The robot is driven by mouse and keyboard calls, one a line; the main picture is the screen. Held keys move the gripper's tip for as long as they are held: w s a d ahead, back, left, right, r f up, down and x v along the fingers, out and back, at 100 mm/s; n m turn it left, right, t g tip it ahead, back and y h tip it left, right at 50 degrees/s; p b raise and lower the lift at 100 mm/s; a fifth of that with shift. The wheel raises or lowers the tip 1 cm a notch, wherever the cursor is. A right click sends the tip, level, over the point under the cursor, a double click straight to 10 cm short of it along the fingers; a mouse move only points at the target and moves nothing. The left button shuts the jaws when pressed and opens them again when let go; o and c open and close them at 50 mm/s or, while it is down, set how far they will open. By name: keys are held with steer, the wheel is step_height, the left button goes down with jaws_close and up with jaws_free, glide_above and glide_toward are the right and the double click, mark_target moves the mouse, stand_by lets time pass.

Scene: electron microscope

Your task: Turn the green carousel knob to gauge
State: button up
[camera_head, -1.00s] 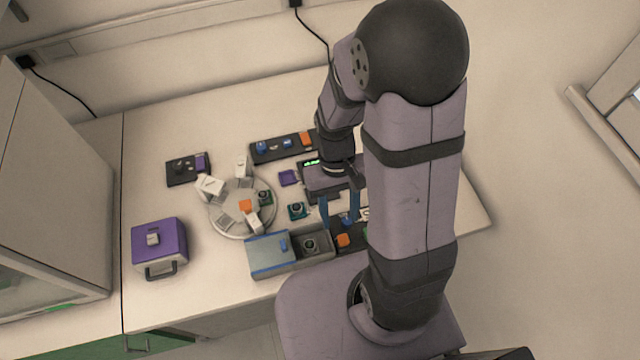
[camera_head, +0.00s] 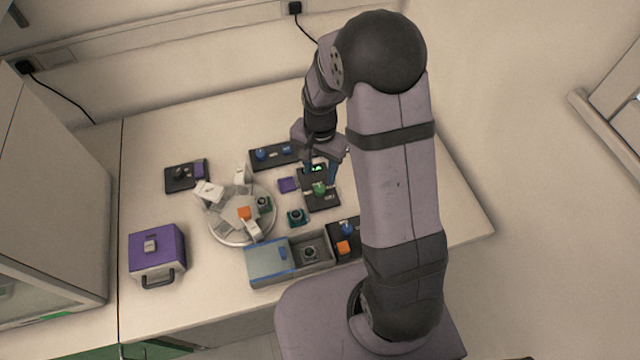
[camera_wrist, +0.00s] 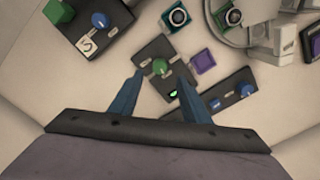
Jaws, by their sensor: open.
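The green knob (camera_head: 319,188) sits on a dark panel (camera_head: 322,204) with a small green lit display (camera_head: 315,168) at its far end. In the wrist view the green knob (camera_wrist: 160,66) lies ahead of and between the two blue fingers. My gripper (camera_head: 320,180) is open and empty, above the panel. The fingers appear apart from the knob; the exact height is hard to tell. The round carousel (camera_head: 222,231) stands to the left with white pieces and an orange block (camera_head: 245,213) on it. The labels around the knob are too small to read.
A purple square (camera_head: 288,185) and a green-based round part (camera_head: 297,216) lie left of the panel. A dark strip with blue knobs (camera_head: 262,153) is behind. A grey open box (camera_head: 268,272) and another knob panel (camera_head: 345,229) are in front. A purple box (camera_head: 157,248) stands far left.

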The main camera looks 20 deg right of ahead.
mark_target(320, 188)
steer(key=shift+f+p, duration=0.8)
steer(key=shift+f, duration=2.85)
steer(key=c, duration=1)
steer(key=shift+c, duration=0.2)
steer(key=shift+n, duration=0.5)
steer(key=n, duration=0.2)
steer(key=shift+n, duration=0.4)
steer(key=n, duration=0.3)
steer(key=shift+n, duration=0.4)
steer(key=n+b, duration=0.1)
steer(key=n, duration=0.5)
steer(key=shift+n, duration=0.4)
